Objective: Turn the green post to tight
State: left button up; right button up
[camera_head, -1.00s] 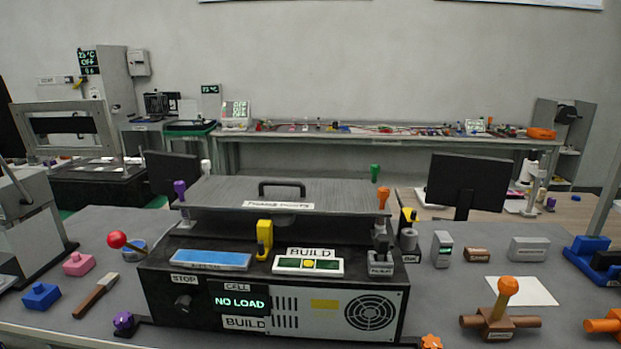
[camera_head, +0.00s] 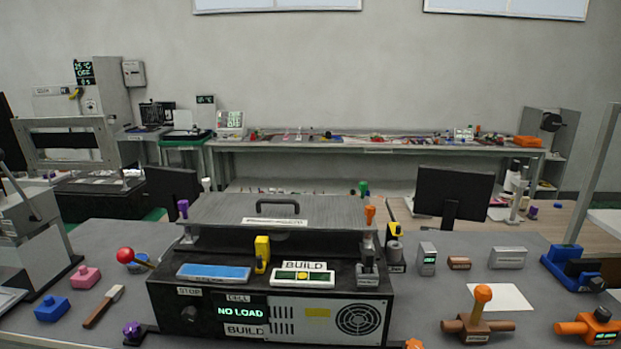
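The green post (camera_head: 363,188) stands at the far right corner of the grey plate with the handle (camera_head: 260,214). Only its green top shows clearly; its lower part is hidden behind the plate and the orange post (camera_head: 370,214). I cannot read whether it is tight or loose. A purple post (camera_head: 183,209) stands at the left front corner and a white post (camera_head: 206,184) at the left back corner. Neither of my grippers is in view.
A monitor (camera_head: 452,196) stands behind right. An orange-knobbed valve (camera_head: 482,295) is at right.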

aim_at(363, 188)
jog(key=k+l+z, duration=0.1)
jog(key=l+z, duration=0.65)
jog(key=l, duration=0.15)
